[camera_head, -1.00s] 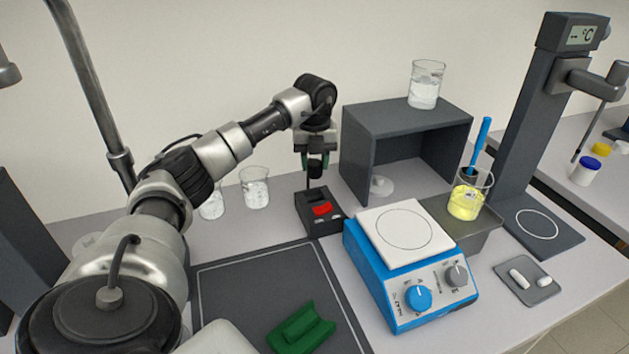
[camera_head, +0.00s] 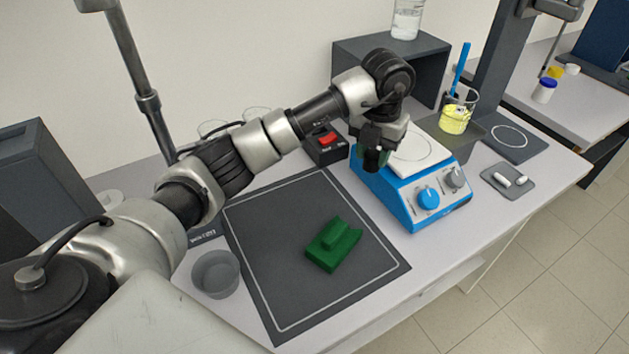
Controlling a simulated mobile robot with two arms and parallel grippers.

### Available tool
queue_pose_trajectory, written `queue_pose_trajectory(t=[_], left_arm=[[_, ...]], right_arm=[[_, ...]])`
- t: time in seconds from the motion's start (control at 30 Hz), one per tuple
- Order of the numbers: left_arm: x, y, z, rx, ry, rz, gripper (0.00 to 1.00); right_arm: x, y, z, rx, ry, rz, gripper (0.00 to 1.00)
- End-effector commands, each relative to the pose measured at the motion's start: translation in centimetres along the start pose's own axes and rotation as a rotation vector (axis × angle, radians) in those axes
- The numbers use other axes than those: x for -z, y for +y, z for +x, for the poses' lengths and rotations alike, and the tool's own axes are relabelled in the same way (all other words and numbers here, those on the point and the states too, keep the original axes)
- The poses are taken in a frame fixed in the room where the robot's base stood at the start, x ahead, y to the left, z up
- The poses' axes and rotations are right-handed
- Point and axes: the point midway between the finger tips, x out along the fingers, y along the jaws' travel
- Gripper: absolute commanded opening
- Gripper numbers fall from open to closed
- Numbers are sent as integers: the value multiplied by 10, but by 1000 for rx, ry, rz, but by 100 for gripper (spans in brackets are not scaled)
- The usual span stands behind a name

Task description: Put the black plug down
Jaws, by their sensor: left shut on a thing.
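My left gripper (camera_head: 374,150) points down near the left edge of the blue hotplate (camera_head: 396,201). It is shut on the black plug (camera_head: 373,161), a small dark piece showing at its fingertips. The plug is partly hidden by the fingers, and it hangs above the gap between the hotplate and the dark mat (camera_head: 285,274). I cannot tell its exact height. My right gripper is not in view.
A green block with a groove (camera_head: 334,245) lies on the mat. A black box with a red switch (camera_head: 328,145) stands behind, and a grey bowl (camera_head: 215,273) at the left. A beaker of yellow liquid (camera_head: 457,117) stands beyond the hotplate. Much of the mat is bare.

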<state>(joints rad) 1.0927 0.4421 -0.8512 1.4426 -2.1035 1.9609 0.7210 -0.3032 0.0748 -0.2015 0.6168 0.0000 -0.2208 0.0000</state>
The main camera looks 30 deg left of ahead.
Motion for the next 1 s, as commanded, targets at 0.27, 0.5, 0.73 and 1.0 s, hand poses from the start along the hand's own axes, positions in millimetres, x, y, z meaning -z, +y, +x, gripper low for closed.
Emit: queue_pose_trajectory(t=[0.27, 0.5, 0.73, 1.0], left_arm=[[10, 66, 36, -2, 6, -8, 4], [13, 99, 58, 0, 3, -6, 4], [14, 101, 74, 1, 6, -4, 4], [13, 102, 101, 0, 0, -4, 4]], right_arm=[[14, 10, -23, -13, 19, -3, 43], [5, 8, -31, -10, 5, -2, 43], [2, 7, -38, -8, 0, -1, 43], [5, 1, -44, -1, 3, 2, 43]])
